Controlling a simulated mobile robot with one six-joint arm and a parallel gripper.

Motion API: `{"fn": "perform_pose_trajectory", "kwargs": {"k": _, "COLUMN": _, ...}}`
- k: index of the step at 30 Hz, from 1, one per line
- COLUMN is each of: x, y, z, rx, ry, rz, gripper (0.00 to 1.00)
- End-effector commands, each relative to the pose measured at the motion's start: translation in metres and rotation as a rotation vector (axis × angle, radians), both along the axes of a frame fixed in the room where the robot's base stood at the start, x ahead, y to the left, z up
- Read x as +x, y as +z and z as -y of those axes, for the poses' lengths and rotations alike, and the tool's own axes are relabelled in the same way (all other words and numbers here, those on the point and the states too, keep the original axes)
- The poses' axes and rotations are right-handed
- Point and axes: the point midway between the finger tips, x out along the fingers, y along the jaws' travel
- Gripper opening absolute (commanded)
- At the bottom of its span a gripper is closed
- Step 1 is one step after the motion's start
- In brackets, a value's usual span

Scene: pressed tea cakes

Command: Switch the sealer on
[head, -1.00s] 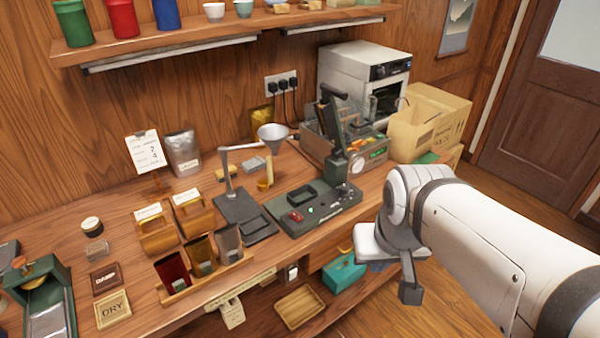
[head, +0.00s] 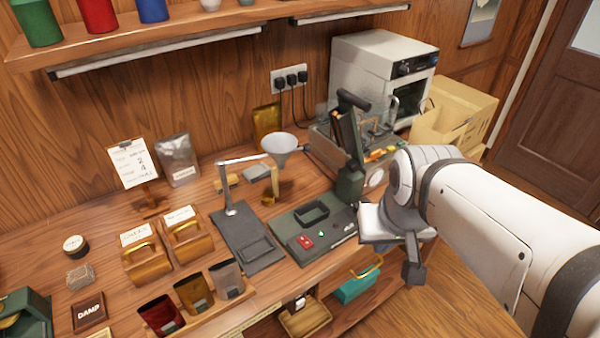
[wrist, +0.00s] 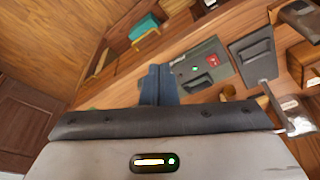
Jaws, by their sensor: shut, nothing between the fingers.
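The sealer is a dark green flat unit (head: 333,223) on the bench, with a black rectangular frame on its top and a dark lever arm (head: 347,140) raised behind its right side. A red switch (head: 305,242) and a small pale lamp (head: 321,233) sit on its front left. In the wrist view the red switch (wrist: 212,61) shows beside a small green lamp (wrist: 195,70); I cannot tell the switch's position. My gripper (head: 414,272) is shut and empty, right of the sealer and apart from it, beyond the bench's front edge.
A rack of pouches (head: 195,305) is farther left. A white oven (head: 380,75) and a carton (head: 455,110) are behind right. A teal box (head: 358,285) sits below the bench.

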Motion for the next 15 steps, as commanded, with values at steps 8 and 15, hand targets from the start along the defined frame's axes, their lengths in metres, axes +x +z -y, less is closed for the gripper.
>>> {"fn": "perform_pose_trajectory", "kwargs": {"k": 8, "x": 0.001, "y": 0.0, "z": 0.0, "rx": -0.002, "ry": 0.011, "rz": -0.001, "gripper": 0.0}}
{"fn": "perform_pose_trajectory", "kwargs": {"k": 15, "x": 0.026, "y": -0.001, "z": -0.014, "rx": -0.074, "ry": 0.35, "rz": -0.047, "gripper": 0.0}}
